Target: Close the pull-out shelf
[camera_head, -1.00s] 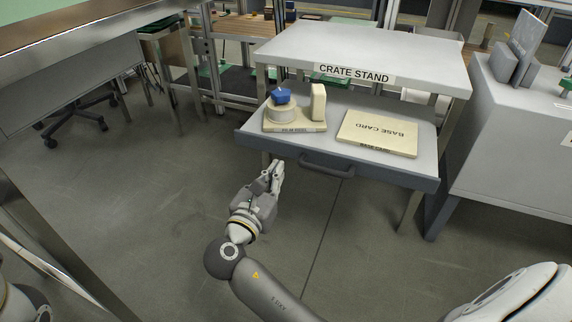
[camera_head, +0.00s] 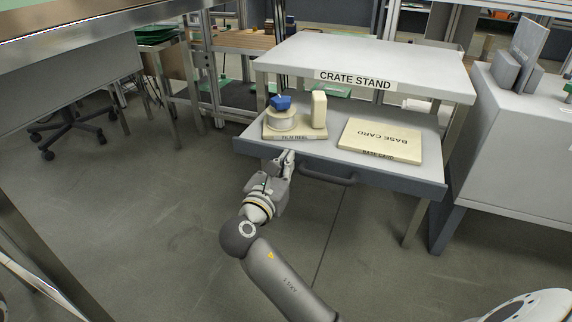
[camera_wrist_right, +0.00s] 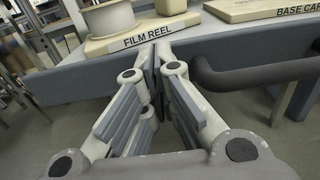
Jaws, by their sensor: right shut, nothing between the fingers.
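The pull-out shelf (camera_head: 397,179) juts out from under the white top of the crate stand (camera_head: 420,62). Its dark front edge also shows in the right wrist view (camera_wrist_right: 80,80). A dark bar handle (camera_head: 328,177) is on that front. My right gripper (camera_head: 288,154) is shut and empty, with its fingertips at the shelf front, left of the handle. In the right wrist view its fingertips (camera_wrist_right: 153,48) meet just below the film reel label; whether they touch the front I cannot tell. My left gripper is not in view.
On the shelf stand a film reel board (camera_head: 295,135) with a blue-topped reel (camera_head: 281,117) and an upright cream block (camera_head: 319,109), and a base card (camera_head: 380,139). A grey cabinet (camera_head: 515,150) stands close on the right. The floor in front is clear.

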